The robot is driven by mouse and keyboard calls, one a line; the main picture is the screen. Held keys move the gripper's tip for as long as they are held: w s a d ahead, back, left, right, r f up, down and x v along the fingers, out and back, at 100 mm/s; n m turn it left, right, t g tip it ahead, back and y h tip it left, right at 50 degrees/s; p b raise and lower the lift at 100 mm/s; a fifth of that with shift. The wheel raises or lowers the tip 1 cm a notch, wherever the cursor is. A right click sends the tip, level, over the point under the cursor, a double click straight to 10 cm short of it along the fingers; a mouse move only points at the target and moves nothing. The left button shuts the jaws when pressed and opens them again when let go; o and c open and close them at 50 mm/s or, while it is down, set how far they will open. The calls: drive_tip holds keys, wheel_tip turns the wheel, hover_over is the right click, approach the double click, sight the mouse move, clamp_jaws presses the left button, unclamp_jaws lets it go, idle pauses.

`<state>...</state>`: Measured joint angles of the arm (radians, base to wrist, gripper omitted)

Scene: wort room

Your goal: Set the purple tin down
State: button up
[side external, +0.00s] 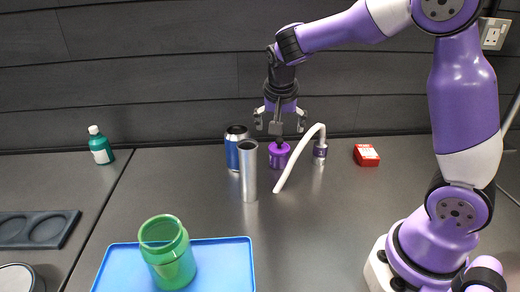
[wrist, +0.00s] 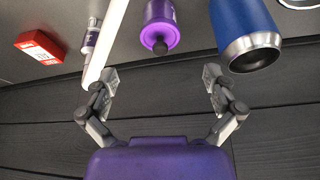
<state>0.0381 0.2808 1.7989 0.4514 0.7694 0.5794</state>
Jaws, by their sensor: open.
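The purple tin (side external: 279,159) stands upright on the dark worktop near the back wall, with a black knob on its top. It also shows in the wrist view (wrist: 159,22), at the top centre, its knob end toward my gripper. My gripper (side external: 280,122) points down just above the tin, its fingers spread to either side. In the wrist view my gripper (wrist: 160,76) is open, with nothing between the fingertips and the tin a little beyond them. No contact with the tin shows.
Close left of the tin stand a blue can (side external: 233,156) and a silver cylinder (side external: 248,172). A white curved pipe (side external: 299,156) is close on its right, then a red box (side external: 366,155). A blue tray (side external: 225,262) with a green jar (side external: 168,258) lies in front. Worktop right of centre is clear.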

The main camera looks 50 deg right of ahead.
drive_tip(key=s+a+r+n+t+y, duration=0.1)
drive_tip(key=s+a+r+n+y, duration=0.1)
drive_tip(key=s+a+n, duration=0.3)
drive_tip(key=s+a+r+n+t+y, duration=0.1)
drive_tip(key=s+a+r+n+t, duration=0.1)
drive_tip(key=s+n, duration=0.4)
drive_tip(key=s+a+r, duration=0.1)
drive_tip(key=s+a, duration=0.1)
drive_tip(key=s, duration=0.2)
drive_tip(key=shift+a+r+y, duration=0.3)
drive_tip(key=shift+a+y, duration=0.05)
drive_tip(key=shift+y, duration=0.05)
